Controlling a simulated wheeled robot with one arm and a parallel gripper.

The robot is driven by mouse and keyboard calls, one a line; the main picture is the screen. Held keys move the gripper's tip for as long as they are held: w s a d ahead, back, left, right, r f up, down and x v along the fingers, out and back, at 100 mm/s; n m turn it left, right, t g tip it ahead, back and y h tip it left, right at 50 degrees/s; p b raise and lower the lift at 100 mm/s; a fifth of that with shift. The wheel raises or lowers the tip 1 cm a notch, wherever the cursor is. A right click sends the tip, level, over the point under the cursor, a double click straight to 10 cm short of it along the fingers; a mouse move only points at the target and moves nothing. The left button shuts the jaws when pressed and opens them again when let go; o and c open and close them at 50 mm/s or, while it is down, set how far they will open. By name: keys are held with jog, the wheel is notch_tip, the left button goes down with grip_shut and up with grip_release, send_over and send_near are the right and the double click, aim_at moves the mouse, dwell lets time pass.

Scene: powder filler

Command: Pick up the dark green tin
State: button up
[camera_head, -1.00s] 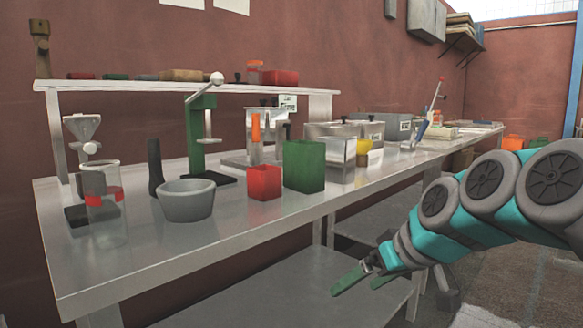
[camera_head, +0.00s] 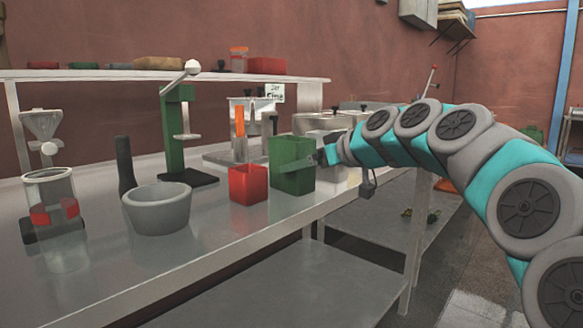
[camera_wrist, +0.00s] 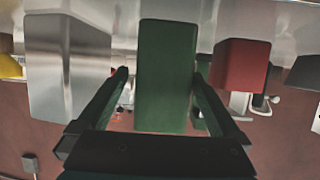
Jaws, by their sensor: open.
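The dark green tin (camera_head: 292,178) is an open-topped box standing upright on the metal bench. In the head view my gripper (camera_head: 303,161) reaches it from the right, at its upper part, and covers some of it. In the wrist view, which shows the scene upside down, the tin (camera_wrist: 166,75) fills the middle. The fingers of my gripper (camera_wrist: 160,78) are spread, one on each side of the tin. Some background shows between the tin and each finger near the palm. Contact at the fingertips cannot be told.
A smaller red tin (camera_head: 248,184) stands close on the left of the green tin. A shiny metal container (camera_wrist: 68,65) stands on its other side. A grey bowl (camera_head: 157,208) and a green press (camera_head: 174,130) stand further left. The bench's front strip is clear.

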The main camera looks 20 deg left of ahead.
jog(key=x, duration=0.4)
jog(key=shift+a+p, duration=0.2)
jog(key=shift+p, duration=0.15)
jog(key=shift+r, duration=0.1)
jog(key=c, duration=1.4)
jog(key=shift+r, duration=0.15)
